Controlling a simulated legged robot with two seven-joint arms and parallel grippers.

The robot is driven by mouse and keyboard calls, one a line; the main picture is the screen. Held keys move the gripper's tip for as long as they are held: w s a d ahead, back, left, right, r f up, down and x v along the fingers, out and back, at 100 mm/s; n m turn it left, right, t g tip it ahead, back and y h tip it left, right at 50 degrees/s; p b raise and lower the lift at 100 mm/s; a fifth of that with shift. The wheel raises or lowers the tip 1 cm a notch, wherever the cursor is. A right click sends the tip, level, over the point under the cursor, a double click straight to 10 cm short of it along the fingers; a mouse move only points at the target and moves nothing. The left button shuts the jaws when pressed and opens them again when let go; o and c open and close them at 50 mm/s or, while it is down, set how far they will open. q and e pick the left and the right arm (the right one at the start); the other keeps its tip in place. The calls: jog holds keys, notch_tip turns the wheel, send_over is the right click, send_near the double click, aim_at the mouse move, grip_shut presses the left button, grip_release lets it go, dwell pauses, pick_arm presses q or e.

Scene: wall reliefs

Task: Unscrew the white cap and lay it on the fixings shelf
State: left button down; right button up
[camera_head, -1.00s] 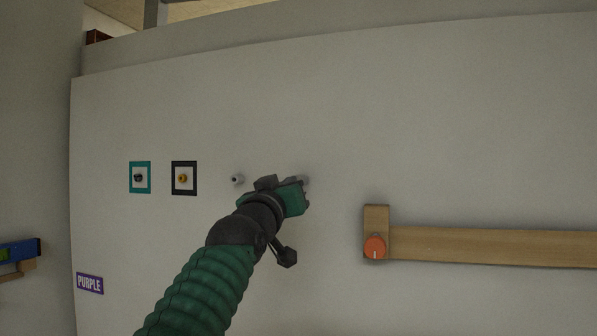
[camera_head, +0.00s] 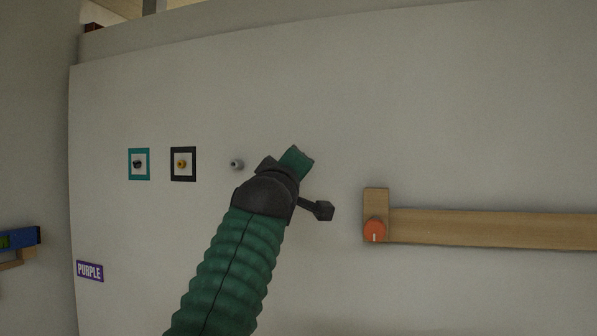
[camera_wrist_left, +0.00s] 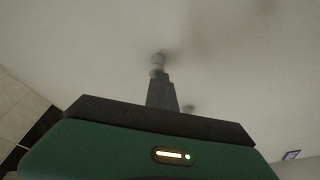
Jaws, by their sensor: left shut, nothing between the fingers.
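A grey-white fitting (camera_head: 237,164) sticks out of the wall left of the gripper. I cannot make out which thing is the fixings shelf. My right gripper is not in view.
A teal frame (camera_head: 139,151) and a black frame (camera_head: 183,150) with small fittings are on the wall at left, above a PURPLE label (camera_head: 90,271). The wall above is bare.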

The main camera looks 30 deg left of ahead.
pick_arm(q)
jog(key=shift+s+d+r, duration=0.1)
jog(key=n, duration=0.2)
jog(key=n+g+p, duration=0.1)
jog(key=n, duration=0.2)
jog(key=shift+d+n+g+p, duration=0.1)
jog(key=shift+n+g+p, duration=0.2)
jog(key=n+g+p, duration=0.1)
jog(key=n+p, duration=0.1)
jog(key=n, duration=0.3)
jog(key=shift+d+r+p, duration=0.1)
jog(key=shift+r+p, duration=0.05)
jog(key=shift+p, duration=0.2)
jog(key=c, duration=2)
grip_release()
